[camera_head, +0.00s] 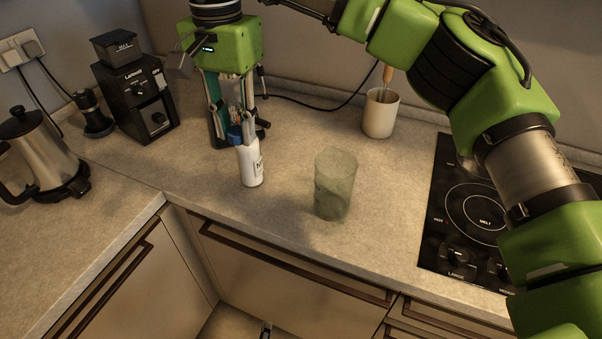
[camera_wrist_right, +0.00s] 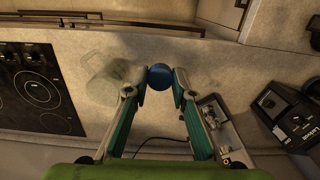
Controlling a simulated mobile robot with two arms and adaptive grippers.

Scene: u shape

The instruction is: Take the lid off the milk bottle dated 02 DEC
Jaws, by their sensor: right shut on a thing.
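A white milk bottle (camera_head: 251,166) with dark print on its side stands on the counter in the head view. Its date cannot be read. The blue lid (camera_head: 235,136) is at the bottle's top and also shows from above in the right wrist view (camera_wrist_right: 160,76), where it hides the bottle. My right gripper (camera_head: 241,130) points down from behind the bottle. Its fingertips are shut on the blue lid, one on each side. Whether the lid is loose from the neck cannot be told. My left gripper is in neither view.
A translucent green cup (camera_head: 334,184) stands right of the bottle. A cream utensil pot (camera_head: 381,113) is farther back, and a black cooktop (camera_head: 450,225) is at right. A black grinder (camera_head: 139,98) and a steel kettle (camera_head: 42,150) stand left. The counter in front of the bottle is clear.

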